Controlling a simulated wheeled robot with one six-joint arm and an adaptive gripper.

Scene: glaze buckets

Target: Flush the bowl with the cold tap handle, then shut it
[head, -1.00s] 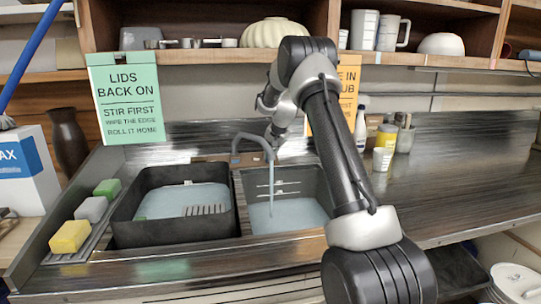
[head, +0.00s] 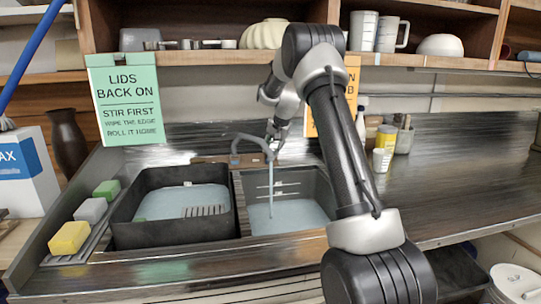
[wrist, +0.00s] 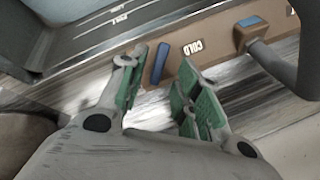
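The tap spout (head: 252,138) curves over the right basin (head: 300,183), and a thin stream of water (head: 271,188) falls from it into the water there. In the wrist view, the blue cold tap handle (wrist: 159,63) stands on a brown plate beside a COLD label (wrist: 193,47). My gripper (wrist: 160,88) is open with green-padded fingers, one on each side of the handle's near end. I cannot tell whether a finger touches it. In the head view my gripper (head: 277,132) is just behind the spout and looks small.
The left basin (head: 185,205) holds a dark tub of water. Sponges (head: 70,237) lie on its left. A yellow-banded can (head: 385,138) and a white cup (head: 381,160) stand right of my arm. A shelf and hanging signs (head: 125,98) are above. The right counter is mostly clear.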

